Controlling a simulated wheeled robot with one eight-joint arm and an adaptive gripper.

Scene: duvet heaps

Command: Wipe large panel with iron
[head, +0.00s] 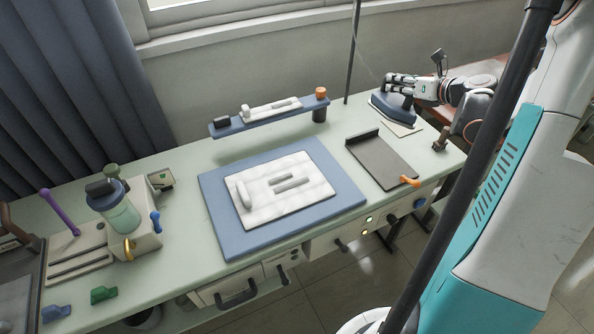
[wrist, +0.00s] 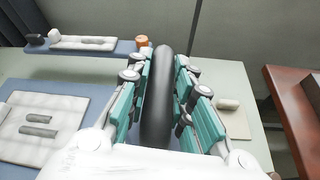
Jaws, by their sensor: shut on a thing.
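The iron (head: 391,108) is dark blue-grey and sits at the right end of the table, at or just above a light pad (head: 403,129). My gripper (head: 408,87) is shut on the iron's handle; in the wrist view the black handle (wrist: 158,95) runs between the teal fingers. The iron's soleplate is hidden in the wrist view. The large panel (head: 288,208) is a white quilted rectangle with raised grey strips and a white roll on it. It lies flat on a blue mat (head: 230,237) in the middle of the table, left of my gripper.
A raised blue shelf (head: 228,127) with a smaller white panel (head: 272,110) stands behind the mat. A dark tray (head: 380,160) with an orange handle lies between mat and iron. A thin pole (head: 353,50) rises behind. A bottle (head: 120,212) and clips are at left.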

